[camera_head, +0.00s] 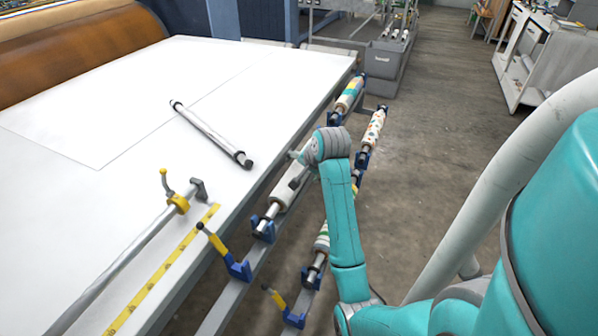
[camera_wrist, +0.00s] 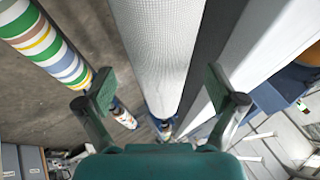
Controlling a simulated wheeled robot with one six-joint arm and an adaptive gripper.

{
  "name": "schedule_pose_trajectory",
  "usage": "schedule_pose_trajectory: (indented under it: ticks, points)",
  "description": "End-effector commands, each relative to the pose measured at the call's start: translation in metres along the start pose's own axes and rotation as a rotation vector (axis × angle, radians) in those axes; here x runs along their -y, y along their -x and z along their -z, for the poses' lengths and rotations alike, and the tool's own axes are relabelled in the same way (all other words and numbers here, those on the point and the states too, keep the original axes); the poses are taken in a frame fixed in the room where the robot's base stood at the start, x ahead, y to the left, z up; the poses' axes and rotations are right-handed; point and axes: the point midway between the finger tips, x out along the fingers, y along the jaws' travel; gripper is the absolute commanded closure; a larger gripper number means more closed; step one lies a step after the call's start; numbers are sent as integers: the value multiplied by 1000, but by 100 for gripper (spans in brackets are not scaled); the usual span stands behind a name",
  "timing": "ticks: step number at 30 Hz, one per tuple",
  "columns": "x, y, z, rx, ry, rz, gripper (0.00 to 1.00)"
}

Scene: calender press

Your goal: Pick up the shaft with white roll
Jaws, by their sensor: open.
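The shaft with the white roll (camera_head: 284,193) lies in blue holders on the upper rail beside the white table, partly covered by my arm in the head view. In the wrist view the white roll (camera_wrist: 160,45) runs lengthwise through the middle, between the two fingers. My gripper (camera_wrist: 160,88) is open, with one finger on each side of the roll and a visible gap to it. Whether the fingertips are level with the roll or above it I cannot tell. My gripper is mostly hidden behind my arm in the head view.
A multicoloured roll (camera_head: 350,93) lies farther along the upper rail. A dotted roll (camera_head: 373,129) and a striped roll (camera_wrist: 52,45) are on the lower rail. A bare metal shaft (camera_head: 210,134) lies on the white table (camera_head: 90,100). Blue holders (camera_head: 239,269) with yellow handles stand nearer.

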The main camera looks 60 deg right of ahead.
Motion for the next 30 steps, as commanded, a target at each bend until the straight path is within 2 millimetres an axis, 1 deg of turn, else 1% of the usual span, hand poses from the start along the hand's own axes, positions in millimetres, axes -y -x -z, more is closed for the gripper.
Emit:
schedule_pose_trajectory:
  ticks: [1,3,6,9,15,16,17,18,20,21,23,24,26,30]
  points:
    - [0,-8,-2,3,1,-2,6]
    - [1,-18,-1,3,0,-2,6]
    - [1,-27,-1,2,0,-1,6]
    - [1,-31,-1,1,0,0,6]
    - [1,-32,-1,0,0,0,6]
    - [1,-32,-1,0,0,0,11]
    - [1,-32,-1,0,0,0,19]
    - [1,-31,-1,0,0,0,29]
    - [1,-31,-1,0,0,0,44]
    - [1,-31,-1,0,0,0,54]
    - [1,-31,-1,0,0,0,69]
    - [1,-32,-1,0,0,0,79]
    - [1,-32,-1,1,0,0,92]
    - [1,-31,0,-1,0,1,92]
